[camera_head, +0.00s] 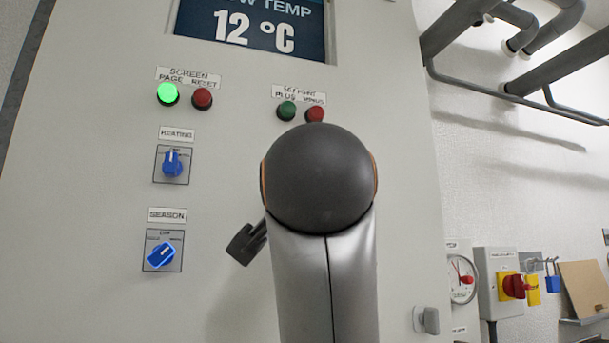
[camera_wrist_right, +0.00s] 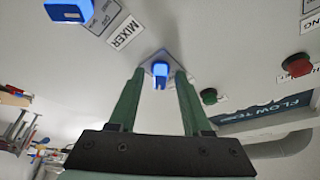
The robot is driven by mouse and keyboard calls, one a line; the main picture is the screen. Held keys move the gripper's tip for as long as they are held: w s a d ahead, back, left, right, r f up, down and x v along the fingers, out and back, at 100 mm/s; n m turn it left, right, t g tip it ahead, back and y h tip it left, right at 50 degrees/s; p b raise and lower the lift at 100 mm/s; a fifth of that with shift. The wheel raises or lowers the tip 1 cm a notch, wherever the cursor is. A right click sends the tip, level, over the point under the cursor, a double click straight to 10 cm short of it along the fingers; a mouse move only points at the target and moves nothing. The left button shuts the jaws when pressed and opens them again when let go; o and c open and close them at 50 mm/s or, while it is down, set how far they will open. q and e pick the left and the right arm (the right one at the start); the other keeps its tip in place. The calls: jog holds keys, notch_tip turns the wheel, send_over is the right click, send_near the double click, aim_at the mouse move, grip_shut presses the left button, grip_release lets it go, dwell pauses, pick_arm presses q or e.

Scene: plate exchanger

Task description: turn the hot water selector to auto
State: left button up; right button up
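In the right wrist view a blue selector knob (camera_wrist_right: 160,74) on a pale square plate sits between the fingertips of my right gripper (camera_wrist_right: 160,72). The gripper is open, with its green fingers either side of the knob and a gap visible on both sides. The knob's label is not visible, so I cannot confirm that it is the hot water selector or read its setting. In the head view my right arm covers the panel (camera_head: 100,180) below the setpoint buttons, hiding this area. My left gripper is not in view.
The heating selector (camera_head: 172,163) and season selector (camera_head: 161,255) are left of my arm. Green (camera_head: 287,110) and red (camera_head: 315,114) setpoint buttons are above it. The mixer knob (camera_wrist_right: 68,10) is near the gripper. The screen (camera_head: 255,28) reads 12 °C.

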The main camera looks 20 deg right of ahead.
jog(key=b+v, duration=0.3)
jog(key=v, duration=0.9)
jog(key=shift+s+b, duration=0.25)
jog(key=shift+b, duration=0.1)
jog(key=shift+f, duration=0.15)
